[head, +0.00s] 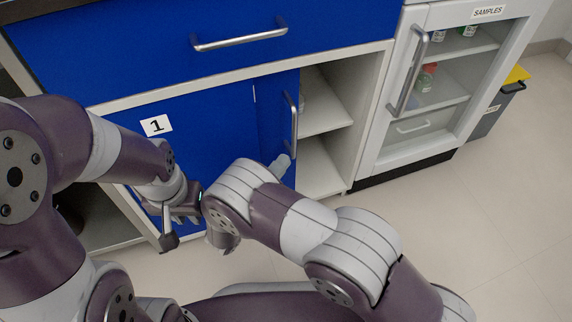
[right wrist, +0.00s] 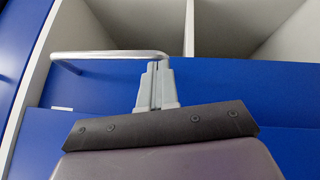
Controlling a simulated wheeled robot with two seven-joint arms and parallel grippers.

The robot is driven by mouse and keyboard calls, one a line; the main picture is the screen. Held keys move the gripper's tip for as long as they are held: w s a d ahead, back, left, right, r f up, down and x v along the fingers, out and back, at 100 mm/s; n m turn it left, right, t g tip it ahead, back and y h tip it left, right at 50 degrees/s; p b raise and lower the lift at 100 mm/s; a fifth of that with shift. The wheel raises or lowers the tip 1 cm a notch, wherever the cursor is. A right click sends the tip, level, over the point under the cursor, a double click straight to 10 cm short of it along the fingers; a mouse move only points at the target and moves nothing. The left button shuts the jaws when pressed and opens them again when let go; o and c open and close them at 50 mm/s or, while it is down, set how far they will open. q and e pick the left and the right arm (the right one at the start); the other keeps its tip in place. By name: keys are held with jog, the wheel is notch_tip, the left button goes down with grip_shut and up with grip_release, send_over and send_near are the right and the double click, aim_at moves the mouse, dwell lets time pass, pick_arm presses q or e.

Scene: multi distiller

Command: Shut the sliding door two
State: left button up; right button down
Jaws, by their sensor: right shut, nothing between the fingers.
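The sliding door (head: 273,125) with the upright metal handle (head: 291,125) is a blue panel beside the blue door marked 1 (head: 130,120); no number 2 shows on it. To its right the cabinet stands open, with bare white shelves. My right gripper (head: 284,161) is shut and empty at the lower end of this handle. In the right wrist view its closed fingers (right wrist: 157,78) reach the end of the handle bar (right wrist: 105,54); I cannot tell whether they touch. My left gripper (head: 170,238) hangs low in front of door 1, its jaw opening unclear.
A blue drawer with a metal handle (head: 240,40) is above the doors. A glass-fronted samples cabinet (head: 440,85) stands at the right, with a yellow-lidded bin (head: 500,98) beyond it. The floor (head: 480,215) at right is clear.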

dwell(0.3)
jog(key=w+d+p, duration=0.2)
jog(key=d+p, duration=0.1)
jog(key=d, duration=0.5)
jog(key=w+d+p, duration=0.3)
jog(key=d+p, duration=0.1)
jog(key=d, duration=0.5)
jog(key=shift+w+d+p, duration=0.3)
jog(key=shift+w, duration=0.05)
jog(key=shift+r, duration=0.15)
